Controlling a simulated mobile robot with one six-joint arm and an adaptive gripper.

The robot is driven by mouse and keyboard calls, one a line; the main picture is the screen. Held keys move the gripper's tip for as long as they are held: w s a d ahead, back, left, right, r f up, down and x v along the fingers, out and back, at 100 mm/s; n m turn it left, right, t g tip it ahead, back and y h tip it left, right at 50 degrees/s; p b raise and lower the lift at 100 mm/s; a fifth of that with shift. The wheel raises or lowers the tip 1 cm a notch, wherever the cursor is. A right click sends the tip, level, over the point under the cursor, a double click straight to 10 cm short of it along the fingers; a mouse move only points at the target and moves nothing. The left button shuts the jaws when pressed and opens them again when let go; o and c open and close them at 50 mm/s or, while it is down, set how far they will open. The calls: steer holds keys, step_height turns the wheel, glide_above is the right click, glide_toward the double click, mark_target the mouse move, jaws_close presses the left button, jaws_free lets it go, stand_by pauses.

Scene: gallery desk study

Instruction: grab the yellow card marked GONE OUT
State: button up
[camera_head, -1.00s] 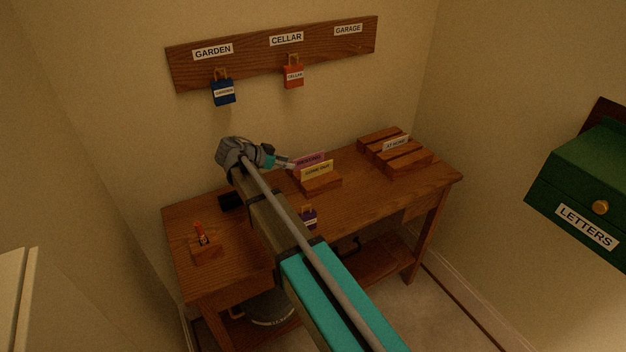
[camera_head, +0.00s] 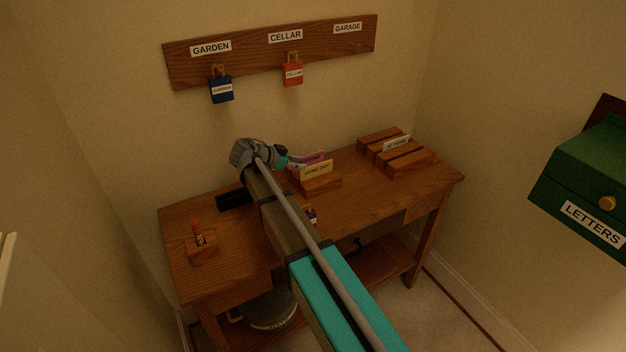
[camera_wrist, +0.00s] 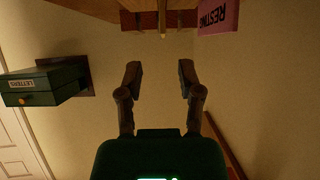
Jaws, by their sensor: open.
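The yellow card marked GONE OUT (camera_head: 317,171) stands upright in a slotted wooden block (camera_head: 322,184) on the desk. A pink card (camera_head: 312,158) stands just behind it; its lettering reads RESTING, upside down, in the wrist view (camera_wrist: 218,15). My gripper (camera_head: 297,164) is at the left end of these cards, partly overlapping the pink one in the head view. In the wrist view its two fingers (camera_wrist: 160,72) are apart with nothing between them. A thin pale edge beyond the fingers there may be the yellow card seen edge-on.
A purple padlock (camera_head: 311,215) is partly hidden by my arm. A red item stands on a small block (camera_head: 203,250) at left. Another card rack (camera_head: 410,161) is at right. Labelled padlocks hang from the wall board (camera_head: 250,57). A green letter box (camera_head: 590,175) is at far right.

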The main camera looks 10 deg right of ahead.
mark_target(317, 166)
steer(key=shift+b+x, duration=0.5)
steer(key=shift+x, duration=1.05)
steer(key=shift+b+x, duration=1)
steer(key=shift+x, duration=0.85)
steer(key=shift+b+x, duration=0.3)
steer(key=shift+x, duration=0.45)
jaws_close()
